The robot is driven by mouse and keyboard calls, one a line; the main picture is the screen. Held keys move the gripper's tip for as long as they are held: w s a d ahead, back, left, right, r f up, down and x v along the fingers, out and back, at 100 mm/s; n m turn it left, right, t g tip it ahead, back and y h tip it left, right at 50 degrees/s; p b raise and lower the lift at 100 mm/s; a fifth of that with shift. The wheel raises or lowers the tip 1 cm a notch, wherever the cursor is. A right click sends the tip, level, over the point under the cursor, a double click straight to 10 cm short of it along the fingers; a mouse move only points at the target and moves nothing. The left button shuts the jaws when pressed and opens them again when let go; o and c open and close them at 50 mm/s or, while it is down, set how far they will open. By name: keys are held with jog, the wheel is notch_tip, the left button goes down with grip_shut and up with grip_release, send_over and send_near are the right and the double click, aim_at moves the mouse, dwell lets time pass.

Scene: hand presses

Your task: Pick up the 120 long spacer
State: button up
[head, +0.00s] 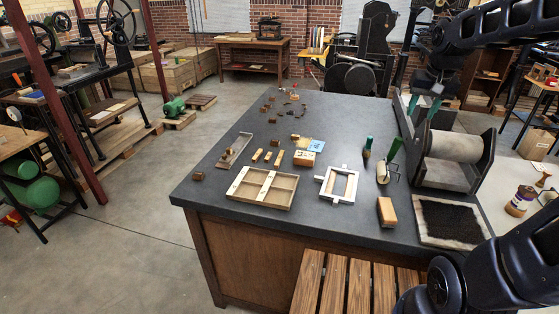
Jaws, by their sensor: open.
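Small pale wooden bars lie side by side on the dark table: a left bar (257,155), a middle bar (268,156) and a right bar (279,158). They look like spacers, but I cannot read any number, so I cannot tell which is the 120 long one. They lie behind a divided wooden tray (246,201). My gripper (424,106) is open, with teal fingertips pointing down. It is at the upper right, well right of the bars and above the press on the table.
Small dark blocks lie along the far left. A black pad (449,216) is at right.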

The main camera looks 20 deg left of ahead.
jog(key=w+a+f+g, duration=0.1)
jog(key=w+a+f, duration=0.1)
jog(key=w+a, duration=0.8)
jog(key=g, duration=0.2)
send_over(280, 156)
jog(key=shift+h, duration=0.3)
jog(key=f, duration=2.5)
jog(key=shift+a+f, duration=0.25)
jog(key=shift+f, duration=0.1)
jog(key=shift+w+d+f, duration=0.1)
jog(key=shift+d+f, duration=0.05)
jog(key=shift+f, duration=1.15)
jog(key=shift+w+d+f, duration=0.1)
jog(key=shift+f, duration=1.2)
grip_shut()
